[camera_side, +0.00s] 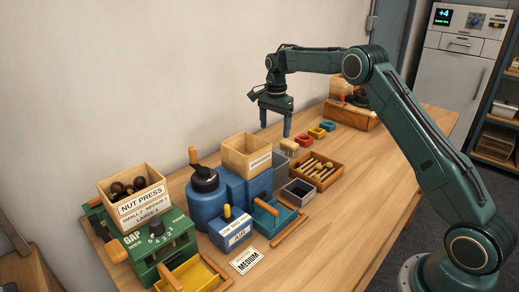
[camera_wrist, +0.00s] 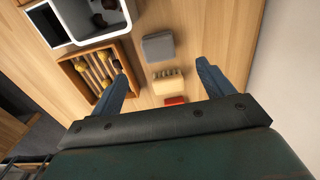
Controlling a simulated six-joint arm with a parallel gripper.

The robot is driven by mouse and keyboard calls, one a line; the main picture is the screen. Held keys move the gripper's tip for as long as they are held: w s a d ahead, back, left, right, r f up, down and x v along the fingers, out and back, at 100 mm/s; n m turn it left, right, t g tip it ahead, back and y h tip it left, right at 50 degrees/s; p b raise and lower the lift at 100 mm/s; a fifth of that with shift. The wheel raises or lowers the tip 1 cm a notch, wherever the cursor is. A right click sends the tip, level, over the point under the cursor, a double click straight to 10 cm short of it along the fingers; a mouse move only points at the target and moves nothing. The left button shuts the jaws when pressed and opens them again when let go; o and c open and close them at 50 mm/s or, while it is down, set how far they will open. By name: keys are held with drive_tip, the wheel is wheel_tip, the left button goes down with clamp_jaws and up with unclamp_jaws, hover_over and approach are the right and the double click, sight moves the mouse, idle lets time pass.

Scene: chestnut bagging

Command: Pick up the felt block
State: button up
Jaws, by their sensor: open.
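The felt block appears to be the plain grey block (camera_wrist: 158,46) on the table in the wrist view. It lies flat beside a bristled beige brush block (camera_wrist: 168,82). In the side view I cannot pick the grey block out clearly; it seems hidden around the grey bin. My gripper (camera_side: 275,131) hangs fingers-down above the table, near the wall side. In the wrist view my gripper (camera_wrist: 162,71) has its two blue fingers wide apart, with nothing between them. The grey block shows just beyond the fingertips, and the gripper is clear above it.
A wooden tray of brushes (camera_side: 338,172) and a dark open bin (camera_side: 298,192) stand close by. Red (camera_side: 303,139), yellow (camera_side: 316,132) and blue (camera_side: 328,125) pieces line the table. A wooden box (camera_side: 246,152) on blue housing rises to the left. Bare table lies toward the wall.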

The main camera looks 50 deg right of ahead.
sight(275, 150)
drive_tip(key=shift+f, duration=2.65)
drive_tip(key=shift+s+f, duration=0.15)
drive_tip(key=shift+f, duration=2.45)
drive_tip(key=c, duration=1.2)
drive_tip(key=shift+r, duration=0.2)
wheel_tip(275, 150, up, 20)
drive_tip(key=shift+f, duration=0.15)
